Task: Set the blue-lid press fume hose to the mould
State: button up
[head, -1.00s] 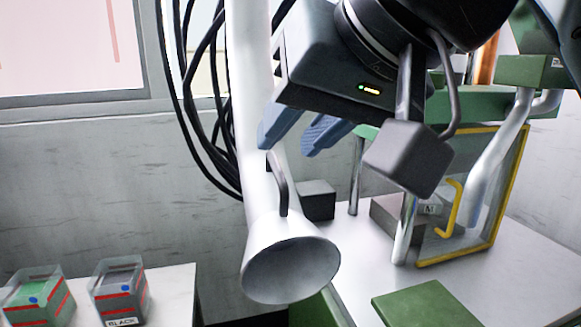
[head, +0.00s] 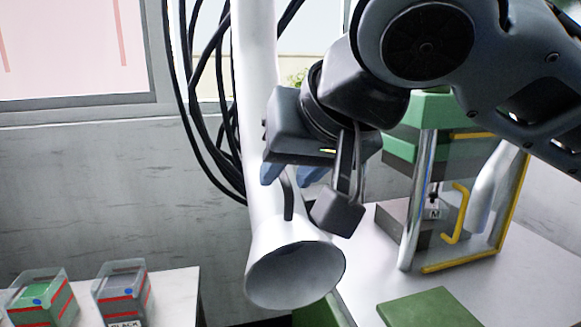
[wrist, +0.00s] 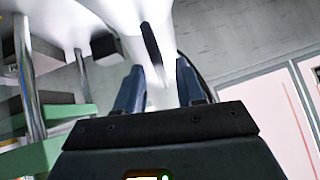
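The fume hose (head: 257,120) is a white pipe that hangs down and ends in a wide cone-shaped hood (head: 262,240), its mouth facing down and towards me. A dark curved handle (head: 288,200) stands on the hood's upper side. My gripper (head: 291,177) is at the handle's upper end, with its blue fingers apart. In the wrist view my gripper (wrist: 160,85) is open, and the handle (wrist: 152,45) stands ahead of the gap between the fingers; contact cannot be told. A grey block marked M (head: 430,211) sits in the green press (head: 440,110); no blue lid shows.
A yellow-framed clear guard (head: 462,265) stands at the press, right of the hood. A green plate (head: 430,308) lies on the pale bench (head: 365,285). Two labelled bins (head: 125,290) stand on a side table at left. Black cables (head: 205,100) hang behind the hose.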

grip_shut()
dwell(0.6)
